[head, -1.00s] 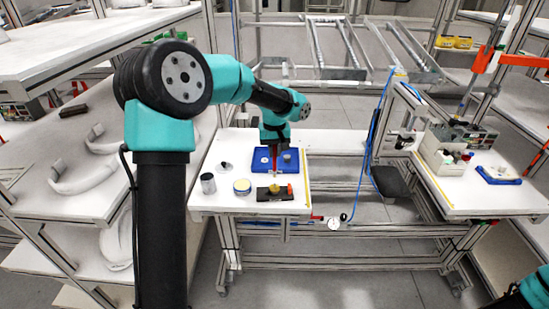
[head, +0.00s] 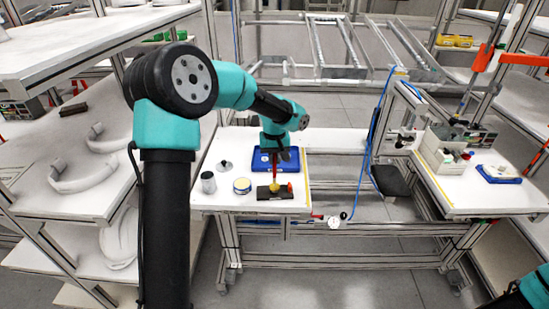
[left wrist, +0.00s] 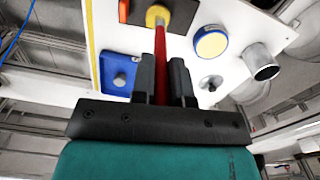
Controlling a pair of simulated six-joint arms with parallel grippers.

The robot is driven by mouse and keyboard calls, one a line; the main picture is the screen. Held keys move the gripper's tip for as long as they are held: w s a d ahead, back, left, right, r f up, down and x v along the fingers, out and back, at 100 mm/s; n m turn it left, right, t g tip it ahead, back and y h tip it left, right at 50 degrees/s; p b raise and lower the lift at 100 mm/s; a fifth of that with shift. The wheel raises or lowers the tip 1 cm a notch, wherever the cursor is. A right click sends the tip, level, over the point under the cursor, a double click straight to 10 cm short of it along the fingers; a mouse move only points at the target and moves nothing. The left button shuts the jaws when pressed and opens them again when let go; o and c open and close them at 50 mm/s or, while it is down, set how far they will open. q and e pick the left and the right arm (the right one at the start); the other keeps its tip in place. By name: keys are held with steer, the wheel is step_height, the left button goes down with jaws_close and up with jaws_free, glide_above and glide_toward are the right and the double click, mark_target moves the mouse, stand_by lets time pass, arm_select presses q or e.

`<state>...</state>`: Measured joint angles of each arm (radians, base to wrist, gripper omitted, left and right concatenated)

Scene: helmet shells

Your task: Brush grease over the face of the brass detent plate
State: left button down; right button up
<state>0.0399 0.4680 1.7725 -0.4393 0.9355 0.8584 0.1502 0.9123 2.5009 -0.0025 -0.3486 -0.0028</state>
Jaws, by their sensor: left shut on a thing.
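My left gripper (head: 274,152) is shut on the red handle of a brush (head: 275,168), which points down over the bench. The left wrist view shows the red handle (left wrist: 160,55) between the two black fingers (left wrist: 163,82). Its lower end meets the round yellow brass piece (left wrist: 157,15) on a dark block (left wrist: 180,12). In the head view the brass piece (head: 274,187) sits on the dark block (head: 262,194) near the bench's front edge. The bristles are too small to tell. A round tin with a yellow top (head: 242,185) stands left of the block. My right gripper is out of view.
A blue tray (head: 256,164) lies behind the block. A metal cup (head: 208,183) and a small knobbed disc (head: 225,166) stand at the left of the bench. An orange piece (head: 290,187) sits at the block's right end. The bench's right part is clear.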

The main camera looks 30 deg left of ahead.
arm_select(q)
steer(key=shift+f, duration=1.5)
stand_by(0.7)
steer(key=shift+w+d, duration=0.25)
steer(key=shift+w+f, duration=0.1)
steer(key=shift+w, duration=0.5)
stand_by(1.1)
steer(key=shift+w+a, duration=0.25)
steer(key=shift+w, duration=0.05)
stand_by(0.4)
steer(key=shift+a, duration=0.3)
steer(key=shift+a, duration=0.35)
stand_by(0.6)
steer(key=shift+s+a, duration=0.35)
steer(key=shift+s, duration=0.2)
stand_by(0.4)
steer(key=shift+s+d, duration=0.1)
steer(key=shift+s, duration=0.25)
stand_by(0.6)
